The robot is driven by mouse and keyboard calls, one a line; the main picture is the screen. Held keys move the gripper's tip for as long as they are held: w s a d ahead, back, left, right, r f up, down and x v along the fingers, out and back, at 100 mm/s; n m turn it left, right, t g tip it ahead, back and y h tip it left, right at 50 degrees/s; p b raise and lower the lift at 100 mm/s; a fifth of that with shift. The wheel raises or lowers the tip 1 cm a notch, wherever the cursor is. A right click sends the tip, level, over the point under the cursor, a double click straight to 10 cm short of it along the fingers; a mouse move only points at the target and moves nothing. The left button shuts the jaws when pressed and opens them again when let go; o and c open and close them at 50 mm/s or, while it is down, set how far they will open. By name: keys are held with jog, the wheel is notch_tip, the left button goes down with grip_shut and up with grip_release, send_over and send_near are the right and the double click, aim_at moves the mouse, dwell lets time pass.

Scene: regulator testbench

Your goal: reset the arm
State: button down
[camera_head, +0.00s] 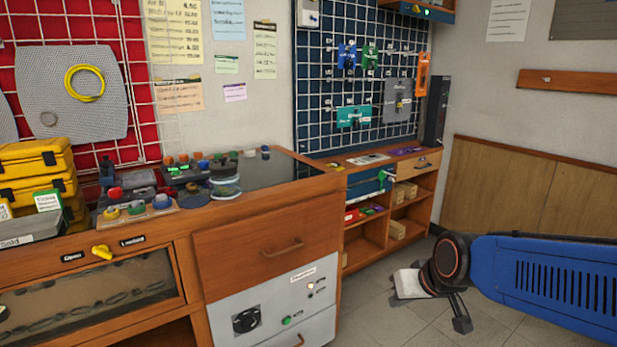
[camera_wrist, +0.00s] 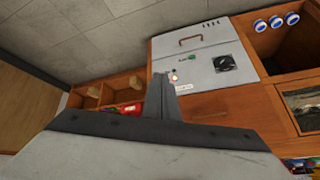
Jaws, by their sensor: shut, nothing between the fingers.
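My blue arm (camera_head: 545,285) reaches in from the right edge of the head camera view, low over the grey floor. Its dark wrist joint is at its left end, with a pale part beyond. My gripper (camera_wrist: 163,82) shows in the wrist view with its dark fingers together and nothing held between them. It points toward the cabinet fronts, which appear turned over in that view. The fingers hide part of the cabinet's lower front. In the head camera view the arm's end is in open space, right of the cabinets and apart from them; the fingertips are hard to make out there.
A wooden workbench with a white drawer front (camera_head: 270,310) stands left of my arm. Open shelves (camera_head: 385,225) with small boxes are behind it. Yellow cases (camera_head: 38,170) and knobs crowd the bench top. Wood wall panelling (camera_head: 530,190) is at the right. The floor (camera_head: 385,325) between is clear.

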jog(key=s+d+h, duration=0.1)
jog(key=s+d, duration=0.3)
jog(key=s, duration=0.4)
jog(key=s+d+r+m+g+h, duration=0.1)
jog(key=s+d, duration=0.3)
jog(key=s, duration=0.4)
jog(key=shift+s+d+r+g, duration=0.2)
jog(key=shift+d+r+g, duration=0.05)
jog(key=shift+d+g, duration=0.05)
dwell(4.8)
